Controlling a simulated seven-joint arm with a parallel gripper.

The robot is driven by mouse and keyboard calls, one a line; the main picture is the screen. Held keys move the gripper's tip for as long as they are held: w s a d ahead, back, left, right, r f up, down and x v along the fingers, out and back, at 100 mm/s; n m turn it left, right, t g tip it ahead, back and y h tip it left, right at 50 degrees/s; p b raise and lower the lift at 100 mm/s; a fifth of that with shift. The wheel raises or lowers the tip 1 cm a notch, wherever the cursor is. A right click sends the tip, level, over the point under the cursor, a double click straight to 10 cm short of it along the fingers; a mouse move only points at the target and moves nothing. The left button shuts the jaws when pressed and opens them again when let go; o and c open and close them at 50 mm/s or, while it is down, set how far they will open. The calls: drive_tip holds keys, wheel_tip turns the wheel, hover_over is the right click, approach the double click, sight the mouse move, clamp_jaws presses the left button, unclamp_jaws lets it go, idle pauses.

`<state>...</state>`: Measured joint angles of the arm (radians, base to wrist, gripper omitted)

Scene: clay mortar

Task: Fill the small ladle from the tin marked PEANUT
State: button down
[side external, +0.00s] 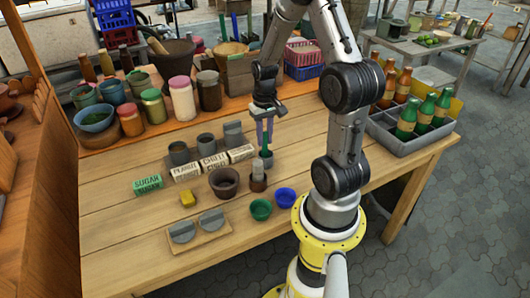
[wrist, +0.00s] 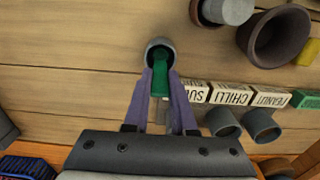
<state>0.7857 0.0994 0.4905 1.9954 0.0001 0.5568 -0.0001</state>
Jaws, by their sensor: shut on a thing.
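My gripper (side external: 265,148) points down, its purple fingers shut on the green handle (wrist: 162,90) of the small ladle. At the fingertips is a round grey cup (wrist: 159,43), probably the ladle's bowl. I cannot tell whether it touches the table. The PEANUT label block (side external: 185,171) stands left of my gripper in the side view, with a grey tin (side external: 179,154) behind it. The wrist view also shows the PEANUT block (wrist: 269,96) and its tin (wrist: 261,126). The tin's contents are not clear.
The CHILLI block (side external: 214,162) and another white block (side external: 241,153) stand beside PEANUT, with tins behind. The clay mortar (side external: 224,183), green bowl (side external: 260,209) and blue bowl (side external: 285,197) are in front. Jars line the back.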

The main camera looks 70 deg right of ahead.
drive_tip(key=shift+r, duration=2.55)
drive_tip(key=shift+r+m, duration=0.2)
drive_tip(key=shift+m, duration=0.2)
drive_tip(key=w+d+r+m, duration=0.1)
drive_tip(key=w+r, duration=0.2)
drive_tip(key=w, duration=0.5)
drive_tip(key=w+r, duration=0.3)
drive_tip(key=w, duration=0.5)
drive_tip(key=w+a, duration=0.5)
drive_tip(key=w, duration=0.3)
drive_tip(key=shift+n, duration=0.9)
drive_tip(key=shift+w+a+f, duration=0.5)
drive_tip(key=shift+a+f, duration=0.15)
drive_tip(key=shift+f, duration=0.9)
drive_tip(key=shift+w+a+f, duration=0.45)
drive_tip(key=shift+a+f, duration=0.15)
drive_tip(key=shift+f, duration=1)
drive_tip(key=shift+w+a+f, duration=0.5)
drive_tip(key=shift+a+f, duration=0.15)
drive_tip(key=shift+f, duration=0.9)
